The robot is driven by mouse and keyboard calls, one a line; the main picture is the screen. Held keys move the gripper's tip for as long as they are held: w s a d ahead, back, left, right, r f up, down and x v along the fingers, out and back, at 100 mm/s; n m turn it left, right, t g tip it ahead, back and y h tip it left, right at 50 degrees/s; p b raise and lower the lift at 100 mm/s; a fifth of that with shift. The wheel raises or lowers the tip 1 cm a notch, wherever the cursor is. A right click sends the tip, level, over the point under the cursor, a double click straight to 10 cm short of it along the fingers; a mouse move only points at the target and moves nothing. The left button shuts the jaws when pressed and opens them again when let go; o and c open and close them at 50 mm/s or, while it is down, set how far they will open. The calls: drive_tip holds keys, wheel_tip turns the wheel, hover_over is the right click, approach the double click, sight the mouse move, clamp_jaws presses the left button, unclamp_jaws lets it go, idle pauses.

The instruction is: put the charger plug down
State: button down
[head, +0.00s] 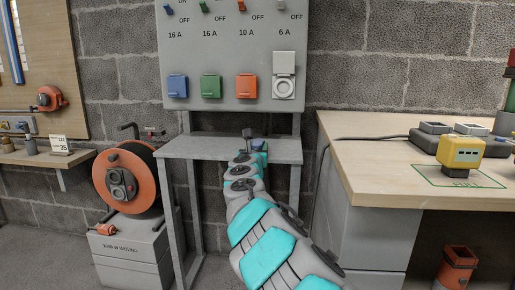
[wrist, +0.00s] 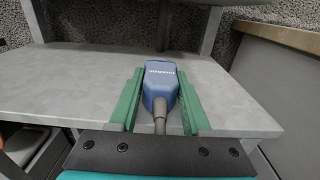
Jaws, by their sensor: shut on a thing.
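The charger plug (wrist: 160,82) is blue with pale lettering on its top and a grey cable running back towards my wrist. My gripper (wrist: 160,76) is shut on it, with one green finger along each side. The plug is over the grey metal stand top (wrist: 225,95); I cannot tell whether it touches the surface. In the head view my gripper (head: 257,146) is over the right part of the stand top (head: 195,148), below the socket panel. My arm hides most of the plug there.
The panel (head: 227,99) has blue (head: 178,86), green (head: 211,86) and orange (head: 246,87) sockets, and a white one (head: 284,88) with its lid up. An orange cable reel (head: 128,184) stands left. A wooden bench (head: 375,155) with a yellow device (head: 460,151) is right. The stand's left part is clear.

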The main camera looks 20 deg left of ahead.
drive_tip(key=shift+f, duration=0.25)
drive_tip(key=shift+c, duration=1.8)
unclamp_jaws()
drive_tip(key=shift+f, duration=0.1)
drive_tip(key=shift+r, duration=0.65)
drive_tip(key=v, duration=1.2)
